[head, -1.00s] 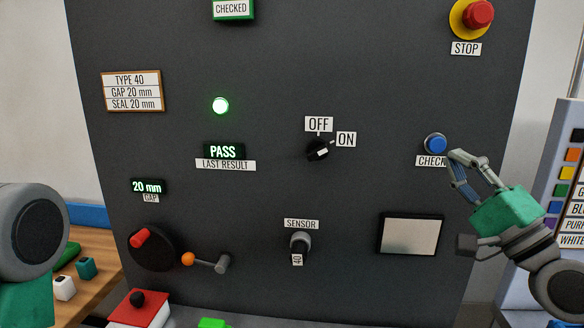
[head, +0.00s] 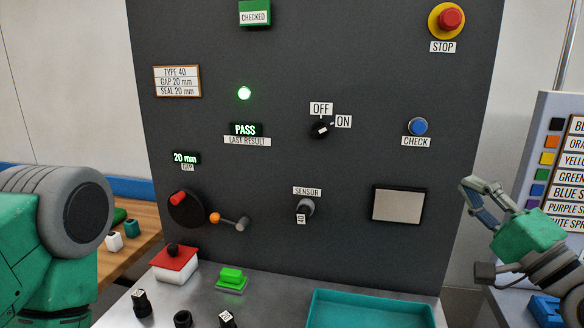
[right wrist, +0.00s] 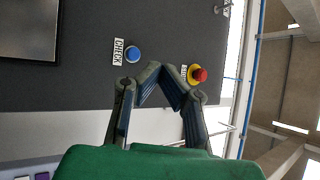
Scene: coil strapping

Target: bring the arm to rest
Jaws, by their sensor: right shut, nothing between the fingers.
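My right gripper (head: 470,184) is shut and empty, held in the air to the right of the dark panel. It also shows in the right wrist view (right wrist: 160,68), its fingertips together in front of the panel. The blue CHECK button (head: 418,126) is up and left of it, apart from the fingers. The button also shows in the right wrist view (right wrist: 133,54). My left arm fills the lower left of the head view; its gripper is out of the picture.
The dark panel (head: 300,70) carries a lit green lamp (head: 244,93), a PASS display (head: 245,129), a switch (head: 320,129) at ON and a STOP button (head: 449,20). A teal tray (head: 312,310) sits below. A colour chart (head: 547,180) stands at right, near my right arm.

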